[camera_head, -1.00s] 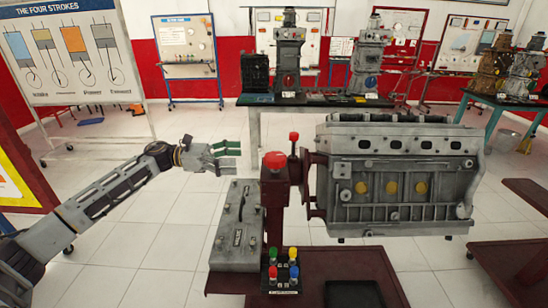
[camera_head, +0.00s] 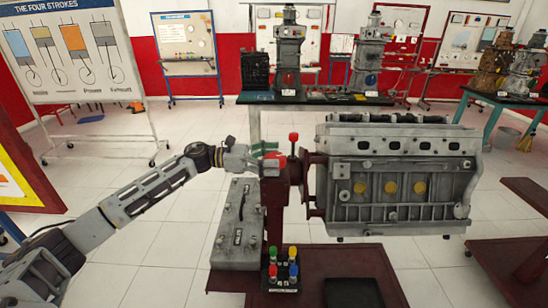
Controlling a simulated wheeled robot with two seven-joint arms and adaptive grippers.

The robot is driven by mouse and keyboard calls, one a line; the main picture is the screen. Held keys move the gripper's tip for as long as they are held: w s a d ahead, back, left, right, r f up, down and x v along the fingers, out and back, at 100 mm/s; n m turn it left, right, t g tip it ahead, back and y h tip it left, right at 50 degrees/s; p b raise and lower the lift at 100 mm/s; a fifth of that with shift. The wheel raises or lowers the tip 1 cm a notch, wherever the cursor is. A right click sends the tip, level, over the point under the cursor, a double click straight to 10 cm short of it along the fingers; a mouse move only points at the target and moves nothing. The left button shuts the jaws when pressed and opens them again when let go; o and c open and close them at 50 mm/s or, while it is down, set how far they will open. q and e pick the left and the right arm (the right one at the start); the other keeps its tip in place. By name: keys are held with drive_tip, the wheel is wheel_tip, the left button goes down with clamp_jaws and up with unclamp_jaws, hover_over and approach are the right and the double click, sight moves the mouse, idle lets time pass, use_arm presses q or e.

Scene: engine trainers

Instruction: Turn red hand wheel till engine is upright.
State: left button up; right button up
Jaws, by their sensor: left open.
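The grey engine block (camera_head: 395,185) hangs from the right side of a dark red stand (camera_head: 276,215). Its long side faces me, with the cylinder ports along its upper part, and it looks roughly level. The red hand wheel (camera_head: 275,158) is at the top of the stand's post, partly hidden by my left gripper. A red knob (camera_head: 293,137) stands on a short lever just behind it. My left gripper (camera_head: 266,153) is open at the hand wheel; I cannot tell whether it touches. My right gripper is not in view.
A grey case (camera_head: 235,225) stands left of the post. Several coloured knobs (camera_head: 283,265) and a black tray (camera_head: 354,294) sit on the stand's base. A table (camera_head: 320,100) with engine models is behind. Open floor lies to the left.

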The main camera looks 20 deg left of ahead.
use_arm(q)
drive_tip(key=shift+d, duration=0.2)
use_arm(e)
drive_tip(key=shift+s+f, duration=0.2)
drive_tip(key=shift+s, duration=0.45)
use_arm(q)
drive_tip(key=c, duration=1)
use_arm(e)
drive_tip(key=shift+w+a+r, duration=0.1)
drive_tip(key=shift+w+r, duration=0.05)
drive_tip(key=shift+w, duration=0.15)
use_arm(q)
drive_tip(key=shift+n+t+y, duration=0.4)
drive_tip(key=shift+n+t, duration=0.2)
drive_tip(key=shift+t, duration=0.3)
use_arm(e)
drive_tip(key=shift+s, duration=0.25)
